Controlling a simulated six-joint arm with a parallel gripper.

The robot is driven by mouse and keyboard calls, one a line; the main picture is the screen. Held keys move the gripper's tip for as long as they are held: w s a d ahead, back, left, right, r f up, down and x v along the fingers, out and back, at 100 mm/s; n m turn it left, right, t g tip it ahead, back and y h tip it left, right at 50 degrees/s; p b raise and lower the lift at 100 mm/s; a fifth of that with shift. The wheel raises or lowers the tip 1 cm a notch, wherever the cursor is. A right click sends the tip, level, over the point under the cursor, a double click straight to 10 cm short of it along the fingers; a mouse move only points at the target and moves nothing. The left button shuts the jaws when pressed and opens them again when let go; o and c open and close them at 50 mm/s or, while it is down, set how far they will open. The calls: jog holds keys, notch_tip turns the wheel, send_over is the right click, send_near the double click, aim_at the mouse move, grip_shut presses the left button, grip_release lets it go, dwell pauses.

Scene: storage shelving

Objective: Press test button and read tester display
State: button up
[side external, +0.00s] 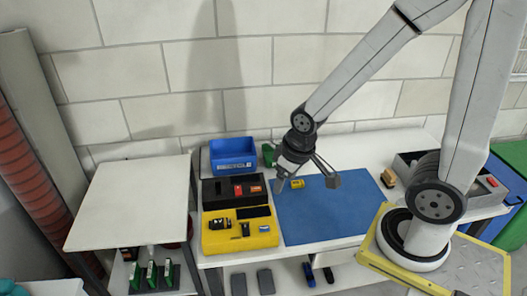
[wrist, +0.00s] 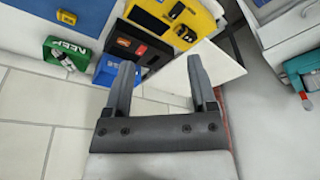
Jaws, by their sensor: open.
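I cannot make out a test button or a readable display. A small yellow item (side external: 297,184) lies on the blue mat (side external: 325,215); it also shows at the top left of the wrist view (wrist: 66,16). A yellow tray (side external: 213,243) left of the mat holds a yellow-and-black device (side external: 218,223) and smaller dark and blue items. I cannot tell which of these is the tester. My gripper (side external: 306,183) is open and empty above the back of the mat. In the wrist view its fingers (wrist: 161,66) are spread, with nothing between them.
A black tray (side external: 212,198) with red and dark items stands behind the yellow tray. A white side table (side external: 130,200) is at left. A grey bin (side external: 405,170) stands right. Much of the mat is bare.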

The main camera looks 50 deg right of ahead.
jog(key=shift+c, duration=0.2)
grip_shut()
dwell(1.4)
